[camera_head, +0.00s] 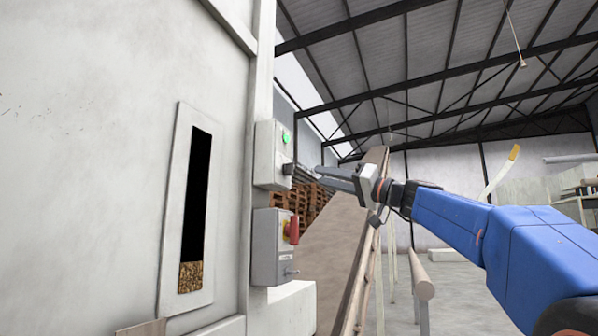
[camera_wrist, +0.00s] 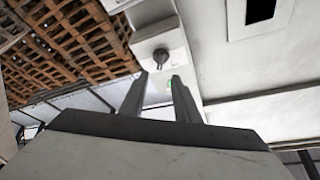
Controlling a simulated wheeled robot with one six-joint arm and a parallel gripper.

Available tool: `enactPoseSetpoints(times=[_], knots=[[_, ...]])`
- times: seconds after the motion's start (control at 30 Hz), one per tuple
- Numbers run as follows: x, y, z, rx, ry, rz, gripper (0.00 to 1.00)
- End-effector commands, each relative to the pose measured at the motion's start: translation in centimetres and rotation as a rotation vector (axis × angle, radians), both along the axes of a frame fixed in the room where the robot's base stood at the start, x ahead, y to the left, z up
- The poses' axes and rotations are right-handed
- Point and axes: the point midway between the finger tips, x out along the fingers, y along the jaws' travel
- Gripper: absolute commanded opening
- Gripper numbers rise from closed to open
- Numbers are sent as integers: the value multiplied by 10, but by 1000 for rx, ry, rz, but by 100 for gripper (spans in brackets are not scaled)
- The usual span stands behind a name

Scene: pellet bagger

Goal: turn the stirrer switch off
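A pale upper switch box (camera_head: 266,155) on the machine's edge carries a lit green lamp (camera_head: 286,138) and, below it, a black rotary knob (camera_head: 288,169). No label on it can be read, so I cannot tell by name whether it is the stirrer switch. In the wrist view the knob (camera_wrist: 161,57) lies just beyond the fingertips, and the green lamp (camera_wrist: 169,84) shows between the fingers. My gripper (camera_head: 317,175) points at the knob from the right, with a small gap. Its fingers (camera_wrist: 159,76) are apart with nothing between them. The knob's exact setting is unclear.
A sloping conveyor (camera_head: 335,250) and stacked pallets (camera_head: 290,203) stand behind.

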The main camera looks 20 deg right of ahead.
Motion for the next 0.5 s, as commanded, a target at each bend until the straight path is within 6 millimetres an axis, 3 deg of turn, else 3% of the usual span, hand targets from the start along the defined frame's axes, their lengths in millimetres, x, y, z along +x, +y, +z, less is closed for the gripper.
enactPoseSetpoints(times=[0.5], knots=[[58,53,27,-1,0,1,29]])
